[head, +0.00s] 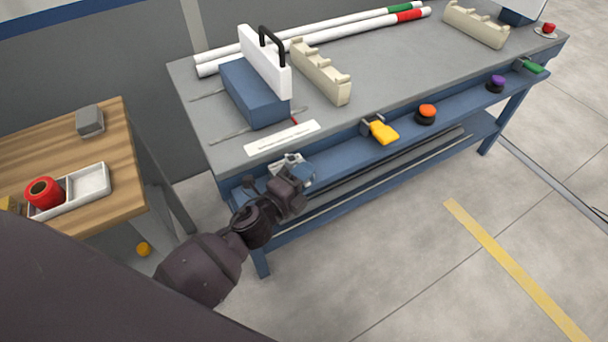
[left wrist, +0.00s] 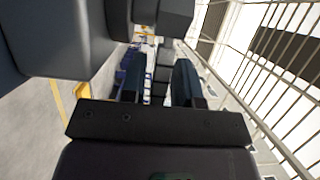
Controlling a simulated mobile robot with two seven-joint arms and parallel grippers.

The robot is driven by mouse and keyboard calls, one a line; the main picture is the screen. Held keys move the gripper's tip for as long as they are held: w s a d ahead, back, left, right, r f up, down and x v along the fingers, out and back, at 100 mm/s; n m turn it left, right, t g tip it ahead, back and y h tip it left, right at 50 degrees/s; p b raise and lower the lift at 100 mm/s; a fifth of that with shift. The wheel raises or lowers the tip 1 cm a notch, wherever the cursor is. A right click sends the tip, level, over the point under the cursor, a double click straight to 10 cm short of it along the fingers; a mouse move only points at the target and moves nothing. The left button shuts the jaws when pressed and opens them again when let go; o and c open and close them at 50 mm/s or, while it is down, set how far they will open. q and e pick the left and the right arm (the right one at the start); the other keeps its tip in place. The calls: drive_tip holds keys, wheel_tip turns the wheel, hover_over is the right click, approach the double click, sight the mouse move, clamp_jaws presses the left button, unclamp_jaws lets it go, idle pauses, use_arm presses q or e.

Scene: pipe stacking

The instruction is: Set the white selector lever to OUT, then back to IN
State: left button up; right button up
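A small white and grey fitting (head: 283,162), which looks like the selector lever, sits on the front rail of the bench, below a white label strip (head: 282,138). My left gripper (head: 299,174) is right at this fitting and partly covers it. I cannot tell if they touch. I cannot read any IN or OUT mark. In the left wrist view, the two dark fingers (left wrist: 159,80) stand apart with a gap between them. What lies in the gap is too small and dark to make out. My right gripper is not in view.
The blue bench (head: 225,135) carries a blue block with a white handled plate (head: 265,62), cream racks (head: 320,72) and long white pipes (head: 335,32). Along its front rail are a yellow handle (head: 383,132) and an orange knob (head: 426,112). A wooden table (head: 115,150) stands left.

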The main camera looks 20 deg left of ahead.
use_arm(q)
drive_tip(key=shift+o, duration=0.7)
drive_tip(key=shift+s+a, duration=0.1)
drive_tip(key=shift+s, duration=0.1)
drive_tip(key=v, duration=1)
drive_tip(key=shift+s, duration=0.2)
